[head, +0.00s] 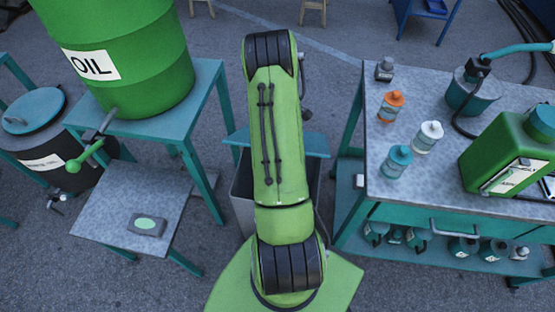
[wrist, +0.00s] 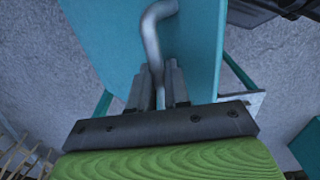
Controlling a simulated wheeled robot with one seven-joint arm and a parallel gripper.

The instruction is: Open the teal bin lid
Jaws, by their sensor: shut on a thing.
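The teal bin lid (head: 314,144) shows on both sides of my arm in the head view, above a grey bin (head: 242,206). My arm hides its middle. In the wrist view the teal lid (wrist: 205,45) fills the upper middle, with a bent grey metal handle (wrist: 153,35) on it. My gripper (wrist: 159,82) is shut on this handle, with one finger on each side of the bar. The gripper is hidden behind my arm in the head view. I cannot tell how far the lid is raised.
A workbench (head: 400,215) with bottles and a green canister (head: 505,150) stands to the right. A teal table (head: 207,85) bears a green oil drum (head: 125,60) at left. A low grey table (head: 105,215) stands in front. Grey floor lies between.

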